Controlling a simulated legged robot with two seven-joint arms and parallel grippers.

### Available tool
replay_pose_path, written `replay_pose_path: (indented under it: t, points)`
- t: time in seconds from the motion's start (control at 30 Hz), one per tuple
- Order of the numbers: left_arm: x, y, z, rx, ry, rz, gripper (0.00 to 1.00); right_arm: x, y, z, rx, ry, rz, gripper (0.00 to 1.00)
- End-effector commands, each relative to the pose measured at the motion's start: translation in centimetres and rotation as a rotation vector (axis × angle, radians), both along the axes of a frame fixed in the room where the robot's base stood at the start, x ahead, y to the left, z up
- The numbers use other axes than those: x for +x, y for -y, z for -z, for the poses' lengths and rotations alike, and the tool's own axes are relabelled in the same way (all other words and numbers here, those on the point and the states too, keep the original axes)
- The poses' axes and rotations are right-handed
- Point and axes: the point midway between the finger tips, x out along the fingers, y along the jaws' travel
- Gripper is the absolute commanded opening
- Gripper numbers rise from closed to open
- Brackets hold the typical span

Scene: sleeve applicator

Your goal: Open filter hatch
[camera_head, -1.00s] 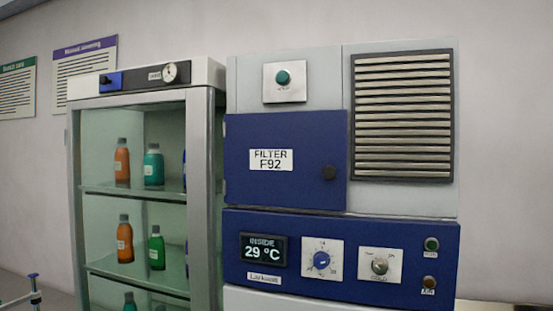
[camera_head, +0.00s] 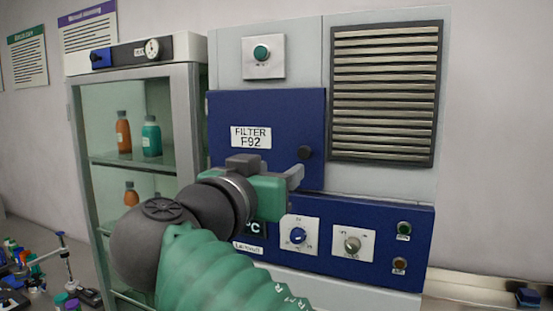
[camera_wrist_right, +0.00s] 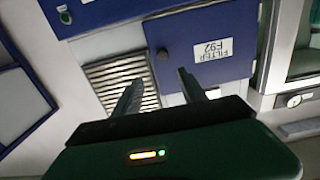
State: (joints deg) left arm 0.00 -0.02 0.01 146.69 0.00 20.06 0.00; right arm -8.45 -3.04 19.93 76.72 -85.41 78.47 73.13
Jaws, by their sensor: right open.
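The filter hatch (camera_head: 275,112) is a flat dark blue door labelled "FILTER F92" on the front of the grey machine. It is closed. Its round dark knob (camera_head: 305,152) is near the right edge. In the right wrist view the hatch (camera_wrist_right: 210,38) appears rotated, with the knob (camera_wrist_right: 162,54) near its left edge. My right gripper (camera_head: 297,174) is in front of the hatch's lower right part, just below the knob in the picture. In the right wrist view its two fingers (camera_wrist_right: 159,80) are apart and empty, with the knob beyond the gap. My left gripper is out of view.
A vent grille (camera_head: 385,95) is right of the hatch, and a button plate (camera_head: 263,57) is above it. A blue control panel (camera_head: 375,225) with knobs lies below, partly covered by my arm. A glass cabinet (camera_head: 187,110) with bottles stands at the left.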

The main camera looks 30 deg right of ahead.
Motion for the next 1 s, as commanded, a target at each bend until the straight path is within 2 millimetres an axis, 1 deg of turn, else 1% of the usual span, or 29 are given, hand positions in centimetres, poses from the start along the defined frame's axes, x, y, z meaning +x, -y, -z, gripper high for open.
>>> replay_pose_path:
  t: [0.07, 0.17, 0.5, 0.63, 0.7, 0.8, 1.0]
  points:
    - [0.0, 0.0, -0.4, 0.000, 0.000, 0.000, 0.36, 0.2, 0.4, -0.5, 0.000, 0.013, 0.007, 0.49]
    - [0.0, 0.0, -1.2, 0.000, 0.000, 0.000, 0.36, 1.2, 1.8, -0.6, 0.000, 0.009, 0.009, 0.49]
    - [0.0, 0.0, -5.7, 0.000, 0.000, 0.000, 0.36, 6.8, 9.2, -0.8, 0.003, 0.004, 0.009, 0.49]
    - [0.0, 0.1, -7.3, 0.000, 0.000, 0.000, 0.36, 8.8, 11.5, -0.7, 0.004, 0.005, 0.008, 0.49]
    - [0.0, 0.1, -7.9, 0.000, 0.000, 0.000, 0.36, 9.7, 12.2, -0.6, 0.002, 0.004, 0.006, 0.49]
    - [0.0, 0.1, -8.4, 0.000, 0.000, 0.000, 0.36, 10.5, 13.0, -0.3, 0.002, 0.004, 0.005, 0.49]
    - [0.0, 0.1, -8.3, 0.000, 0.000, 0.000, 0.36, 10.8, 13.1, -0.1, 0.001, 0.007, 0.003, 0.49]
